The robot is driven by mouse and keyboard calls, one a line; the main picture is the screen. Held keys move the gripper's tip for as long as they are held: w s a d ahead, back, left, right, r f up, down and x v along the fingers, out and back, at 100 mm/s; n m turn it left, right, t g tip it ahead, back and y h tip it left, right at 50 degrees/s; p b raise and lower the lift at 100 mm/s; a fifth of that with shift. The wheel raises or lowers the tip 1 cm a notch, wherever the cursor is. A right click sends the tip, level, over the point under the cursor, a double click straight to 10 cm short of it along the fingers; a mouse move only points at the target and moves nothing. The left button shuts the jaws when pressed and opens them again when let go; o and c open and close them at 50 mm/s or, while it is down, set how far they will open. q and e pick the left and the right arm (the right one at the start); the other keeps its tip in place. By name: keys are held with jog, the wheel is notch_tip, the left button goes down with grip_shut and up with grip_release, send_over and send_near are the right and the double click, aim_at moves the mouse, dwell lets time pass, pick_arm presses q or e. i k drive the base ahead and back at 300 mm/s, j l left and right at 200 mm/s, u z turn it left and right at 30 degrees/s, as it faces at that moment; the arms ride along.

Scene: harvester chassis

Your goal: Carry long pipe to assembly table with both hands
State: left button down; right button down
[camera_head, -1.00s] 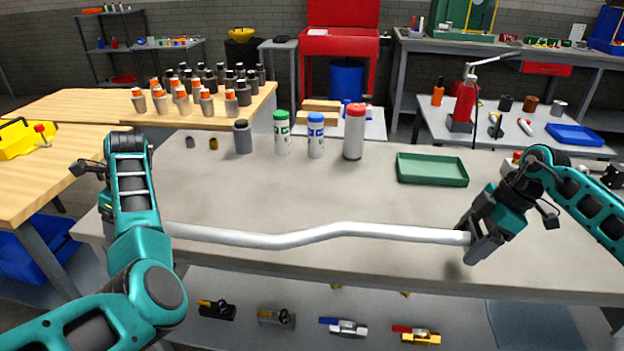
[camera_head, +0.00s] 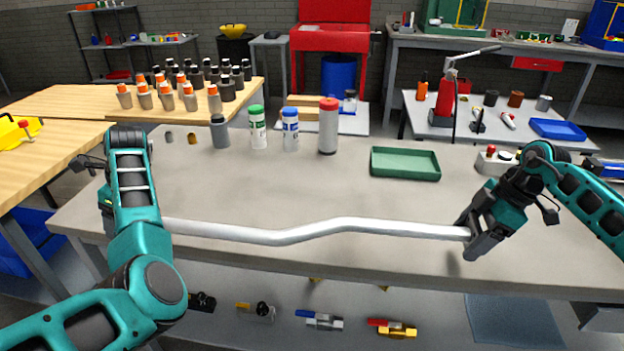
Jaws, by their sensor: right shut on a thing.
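The long pipe (camera_head: 345,226) is a light, silvery tube with a slight bend in the middle. It lies level across the view, in front of the grey table (camera_head: 300,190). My right gripper (camera_head: 474,236) is shut on the pipe's right end. My left arm comes in from the left, and the pipe's left end runs behind it. The left gripper's fingers are hidden by my arm, so its hold cannot be seen.
On the grey table stand several capped bottles (camera_head: 328,128) at the back and a green tray (camera_head: 404,163). A wooden table (camera_head: 60,150) is at the left. Tools (camera_head: 392,328) lie on a lower shelf. The tabletop's middle is clear.

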aim_at(572, 234)
jog(key=l, duration=2)
jog(key=i+l, duration=0.1)
jog(key=l, duration=0.7)
jog(key=i+l, duration=0.15)
jog(key=l, duration=0.25)
